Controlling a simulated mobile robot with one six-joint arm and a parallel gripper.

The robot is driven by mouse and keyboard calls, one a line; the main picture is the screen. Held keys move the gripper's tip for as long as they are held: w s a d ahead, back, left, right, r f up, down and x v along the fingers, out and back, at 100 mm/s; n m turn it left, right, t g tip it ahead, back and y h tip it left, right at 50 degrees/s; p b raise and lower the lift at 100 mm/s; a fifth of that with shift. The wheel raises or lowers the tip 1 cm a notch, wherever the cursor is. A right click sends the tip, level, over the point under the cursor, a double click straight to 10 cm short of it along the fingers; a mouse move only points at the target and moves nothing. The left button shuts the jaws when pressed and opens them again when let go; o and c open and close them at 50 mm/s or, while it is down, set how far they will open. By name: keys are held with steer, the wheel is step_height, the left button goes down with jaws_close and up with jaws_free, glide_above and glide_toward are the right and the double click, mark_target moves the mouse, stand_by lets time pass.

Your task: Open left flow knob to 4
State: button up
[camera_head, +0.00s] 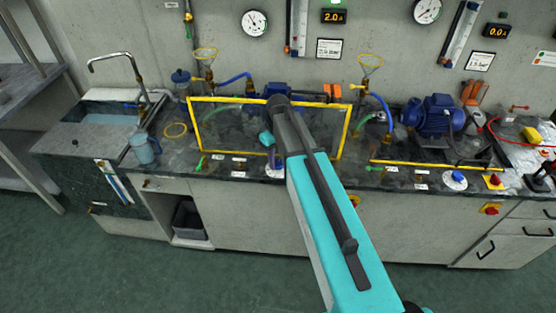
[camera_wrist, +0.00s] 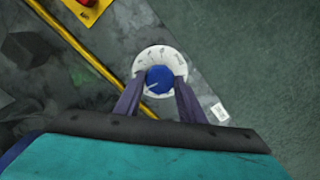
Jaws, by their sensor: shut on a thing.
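The left flow knob (camera_wrist: 159,79) is blue with a white pointer line and sits on a round white dial (camera_wrist: 150,58) in the wrist view. The line points to the lower left of that picture. The dial's numbers are too small to read. My gripper (camera_wrist: 158,84) has one finger on each side of the knob and is shut on it. In the head view the dial (camera_head: 275,164) shows at the counter's front edge, partly hidden by my arm. The left digital display (camera_head: 333,16) reads about 2.0.
A yellow frame (camera_head: 348,130) stands around the left pump area, close behind the knob. The right display (camera_head: 496,31) reads about 0.0. A sink and jug (camera_head: 143,150) are at left.

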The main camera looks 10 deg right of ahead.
mark_target(278, 162)
steer(key=o, duration=1)
steer(key=shift+o, duration=0.2)
steer(key=shift+r, duration=0.15)
step_height(278, 162, up, 14)
steer(key=b, duration=0.3)
steer(key=shift+f, duration=0.2)
steer(key=shift+f, duration=0.1)
stand_by(0.4)
